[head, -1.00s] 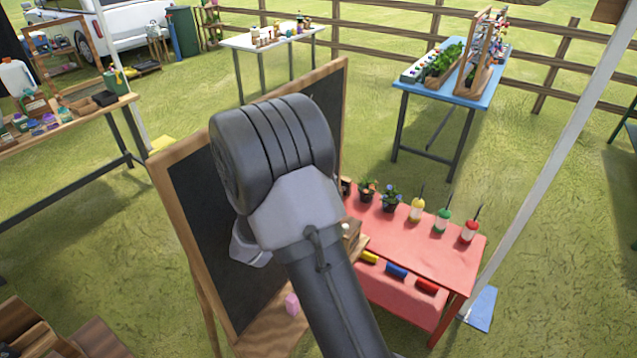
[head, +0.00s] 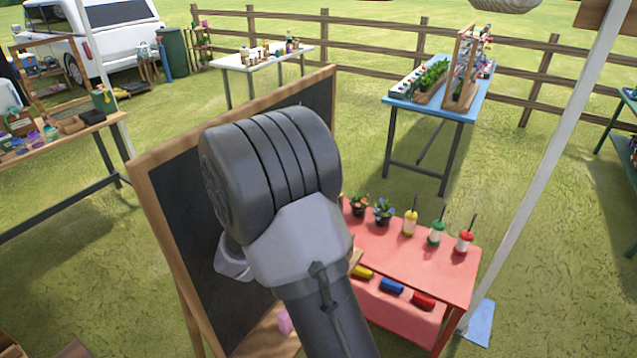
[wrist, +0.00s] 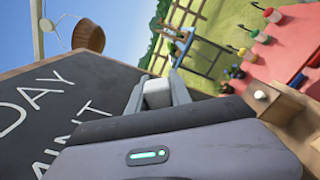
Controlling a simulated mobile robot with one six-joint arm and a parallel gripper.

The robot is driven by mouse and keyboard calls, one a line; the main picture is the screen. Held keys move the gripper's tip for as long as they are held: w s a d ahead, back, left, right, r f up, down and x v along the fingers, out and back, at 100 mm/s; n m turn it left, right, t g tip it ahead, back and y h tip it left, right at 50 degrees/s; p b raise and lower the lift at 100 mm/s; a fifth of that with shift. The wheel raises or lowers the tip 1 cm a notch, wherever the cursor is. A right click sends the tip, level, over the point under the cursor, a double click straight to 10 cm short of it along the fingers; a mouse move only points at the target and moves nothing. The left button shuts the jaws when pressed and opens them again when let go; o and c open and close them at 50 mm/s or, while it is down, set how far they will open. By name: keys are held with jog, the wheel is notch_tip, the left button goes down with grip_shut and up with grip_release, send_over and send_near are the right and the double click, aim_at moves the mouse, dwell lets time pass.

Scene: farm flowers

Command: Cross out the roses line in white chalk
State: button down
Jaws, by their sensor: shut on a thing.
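The wood-framed chalkboard (head: 185,200) stands in the middle of the head view, partly hidden by my arm. In the wrist view, the black board (wrist: 60,100) fills the left and shows white chalk letters, "DAY" and part of another word below. No roses line can be read. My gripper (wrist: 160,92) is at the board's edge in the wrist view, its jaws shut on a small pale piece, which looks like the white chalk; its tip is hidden. I cannot tell whether it touches the board. A pink chalk (head: 285,322) lies on the board's ledge.
A red table (head: 440,265) with potted plants and several bottles stands close to the right of the board. A blue table (head: 455,105) and a white table (head: 265,55) stand behind on grass. A pale pole (head: 545,165) rises at the right.

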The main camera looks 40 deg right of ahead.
jog(key=shift+v, duration=5.55)
jog(key=shift+b+x, duration=1.4)
jog(key=shift+x, duration=2.1)
jog(key=shift+b+x, duration=1.7)
jog(key=shift+x, duration=2.4)
jog(key=shift+r+b+v, duration=0.2)
jog(key=shift+b+v, duration=0.9)
jog(key=shift+v, duration=2.85)
jog(key=v, duration=0.7)
jog(key=shift+a, duration=0.2)
jog(key=shift+s, duration=0.1)
jog(key=shift+s+d, duration=0.35)
jog(key=shift+s, duration=0.6)
jog(key=shift+s+d, duration=0.35)
jog(key=shift+s, duration=0.55)
jog(key=shift+s+d, duration=0.3)
jog(key=shift+s, duration=0.65)
